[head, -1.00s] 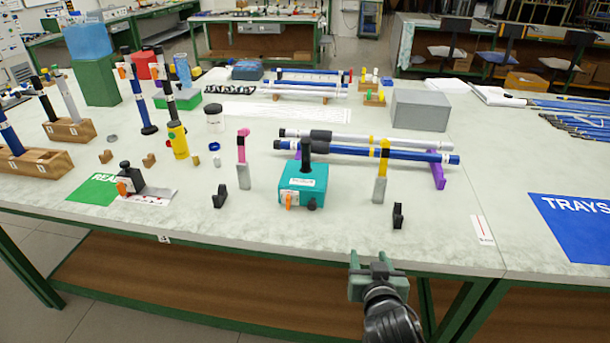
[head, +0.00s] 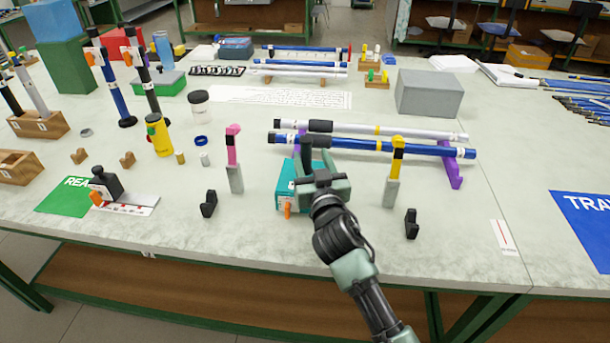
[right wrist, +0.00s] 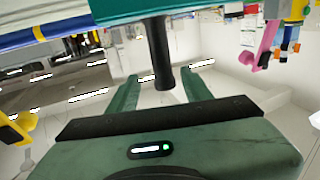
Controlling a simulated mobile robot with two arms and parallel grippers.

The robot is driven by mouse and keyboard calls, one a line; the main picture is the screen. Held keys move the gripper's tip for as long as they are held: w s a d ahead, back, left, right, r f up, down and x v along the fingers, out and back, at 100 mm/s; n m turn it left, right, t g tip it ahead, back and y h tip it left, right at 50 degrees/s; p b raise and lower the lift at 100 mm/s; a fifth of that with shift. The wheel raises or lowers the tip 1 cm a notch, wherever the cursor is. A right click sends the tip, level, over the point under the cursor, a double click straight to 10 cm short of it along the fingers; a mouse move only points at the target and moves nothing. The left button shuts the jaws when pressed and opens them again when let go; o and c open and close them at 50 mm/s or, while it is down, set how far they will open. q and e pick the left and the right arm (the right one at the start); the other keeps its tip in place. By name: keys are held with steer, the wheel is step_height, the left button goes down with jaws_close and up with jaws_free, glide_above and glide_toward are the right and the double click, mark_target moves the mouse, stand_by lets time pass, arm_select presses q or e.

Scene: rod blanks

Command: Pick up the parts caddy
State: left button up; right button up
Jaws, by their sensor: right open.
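The parts caddy (head: 285,186) is a teal box with an upright black handle (head: 306,150), standing on the grey-white bench. My right gripper (head: 314,165) is at the caddy and covers much of its front and right side in the head view. In the right wrist view, the teal caddy (right wrist: 150,10) is at the top edge and its black handle post (right wrist: 159,50) reaches in between the two green fingers of my right gripper (right wrist: 162,80). The fingers are open, with a gap on each side of the post. My left gripper is not in view.
A pink-topped holder (head: 234,160) stands left of the caddy and a yellow-topped one (head: 394,170) right. Behind lie a blue rod (head: 400,148) and a white rod (head: 360,129) on purple supports. Small black brackets (head: 209,204) stand near the front edge.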

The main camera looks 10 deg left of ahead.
mark_target(307, 152)
steer(key=x, duration=0.2)
steer(key=shift+w+a+f, duration=0.1)
steer(key=shift+w+a, duration=0.15)
steer(key=shift+a, duration=0.1)
steer(key=shift+x, duration=1.15)
steer(key=shift+f, duration=0.1)
steer(key=c, duration=0.9)
jaws_close()
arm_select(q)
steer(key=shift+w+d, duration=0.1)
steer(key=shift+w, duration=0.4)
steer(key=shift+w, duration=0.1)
